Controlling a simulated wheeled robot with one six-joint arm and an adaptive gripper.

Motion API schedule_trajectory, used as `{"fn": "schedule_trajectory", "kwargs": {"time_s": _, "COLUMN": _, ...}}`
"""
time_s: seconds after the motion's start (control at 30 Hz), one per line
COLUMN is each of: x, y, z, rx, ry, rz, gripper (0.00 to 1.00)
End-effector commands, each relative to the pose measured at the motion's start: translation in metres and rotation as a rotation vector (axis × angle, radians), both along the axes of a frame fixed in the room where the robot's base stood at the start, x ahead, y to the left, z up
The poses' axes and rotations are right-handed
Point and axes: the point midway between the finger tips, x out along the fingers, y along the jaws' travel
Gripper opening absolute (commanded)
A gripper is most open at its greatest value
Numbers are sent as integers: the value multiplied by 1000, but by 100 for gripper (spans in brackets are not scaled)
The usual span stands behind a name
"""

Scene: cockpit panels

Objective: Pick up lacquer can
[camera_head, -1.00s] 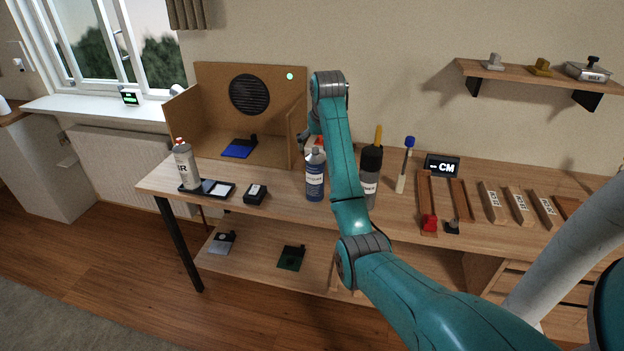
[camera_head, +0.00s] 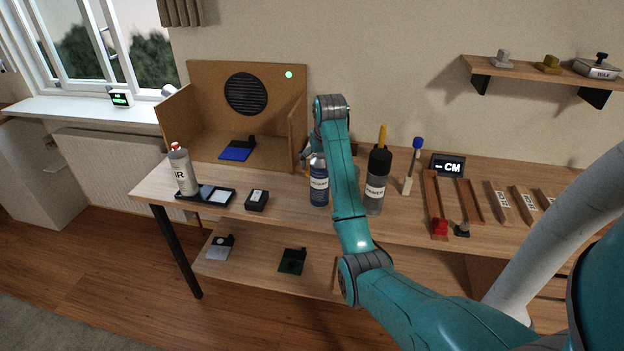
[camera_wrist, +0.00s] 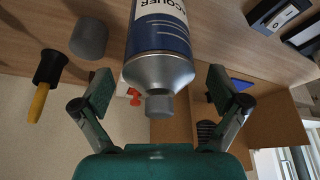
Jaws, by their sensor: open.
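The lacquer can (camera_head: 319,187) stands upright on the workbench, blue with a pale label, partly beside my arm in the head view. In the wrist view the lacquer can (camera_wrist: 160,45) appears upside down, with a silver shoulder and grey cap pointing toward my gripper. My gripper (camera_wrist: 160,92) is open, its fingers spread on either side of the can's shoulder and cap with visible gaps. In the head view the gripper is mostly hidden behind my arm.
A dark bottle with a yellow handle (camera_head: 378,185) stands close right of the can. A brown spray booth (camera_head: 200,140) stands behind. The bench's front edge is clear.

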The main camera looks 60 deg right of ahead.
Motion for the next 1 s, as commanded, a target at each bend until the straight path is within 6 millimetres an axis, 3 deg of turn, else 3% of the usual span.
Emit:
{"fn": "schedule_trajectory", "kwargs": {"time_s": 0.1, "x": -7, "y": -1, "z": -13, "rx": 0, "ry": 0, "rz": -2, "gripper": 98}}
{"fn": "schedule_trajectory", "kwargs": {"time_s": 0.37, "x": -8, "y": -1, "z": -15, "rx": -1, "ry": 0, "rz": -1, "gripper": 95}}
{"fn": "schedule_trajectory", "kwargs": {"time_s": 0.73, "x": -8, "y": -1, "z": -15, "rx": 0, "ry": 0, "rz": -1, "gripper": 3}}
{"fn": "schedule_trajectory", "kwargs": {"time_s": 1.0, "x": -7, "y": -1, "z": -14, "rx": -1, "ry": 0, "rz": -1, "gripper": 0}}
